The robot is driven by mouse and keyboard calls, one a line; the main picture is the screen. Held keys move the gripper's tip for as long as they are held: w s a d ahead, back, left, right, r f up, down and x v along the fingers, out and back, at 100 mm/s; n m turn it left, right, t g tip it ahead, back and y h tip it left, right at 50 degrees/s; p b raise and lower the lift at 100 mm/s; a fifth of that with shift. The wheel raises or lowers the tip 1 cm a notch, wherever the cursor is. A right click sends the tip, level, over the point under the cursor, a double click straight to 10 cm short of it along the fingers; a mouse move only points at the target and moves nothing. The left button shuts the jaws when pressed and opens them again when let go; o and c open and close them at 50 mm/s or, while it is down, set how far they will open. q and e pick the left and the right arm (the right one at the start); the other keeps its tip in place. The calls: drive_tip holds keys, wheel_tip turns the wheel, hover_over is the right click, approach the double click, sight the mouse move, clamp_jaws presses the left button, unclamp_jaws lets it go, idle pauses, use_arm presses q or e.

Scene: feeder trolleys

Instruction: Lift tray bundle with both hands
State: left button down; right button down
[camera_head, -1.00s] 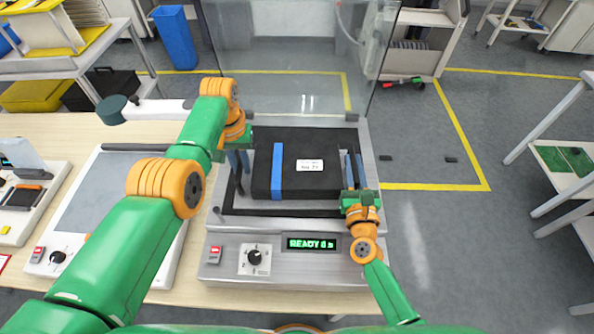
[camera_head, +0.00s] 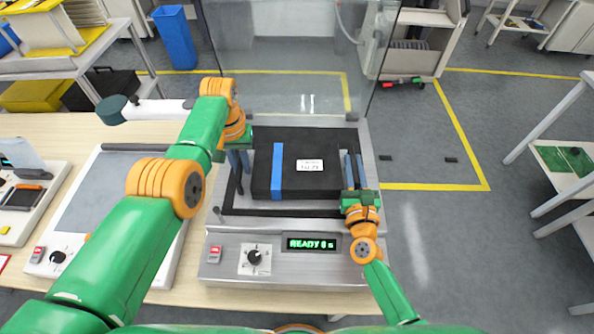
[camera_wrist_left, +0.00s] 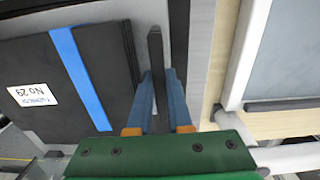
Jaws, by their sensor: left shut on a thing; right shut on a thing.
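The tray bundle (camera_head: 320,150) is a flat black stack with a blue strap (camera_head: 277,171) and a white label (camera_head: 310,165). It lies inside a black frame on a grey machine (camera_head: 300,230); it also shows in the left wrist view (camera_wrist_left: 97,45). My left gripper (camera_head: 239,163) is at its left side, its blue fingers shut on a thin black bar (camera_wrist_left: 155,45) beside the stack. My right gripper (camera_head: 354,168) is at its right side, its blue fingers shut on a thin dark bar there, mostly hidden. No gap shows under the bundle.
A clear panel (camera_head: 290,55) stands upright behind the bundle. The machine's front has a dial (camera_head: 254,257), a red switch (camera_head: 215,254) and a green READY display (camera_head: 314,243). A second grey device (camera_head: 110,200) is on the wooden table to the left.

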idle(0.7)
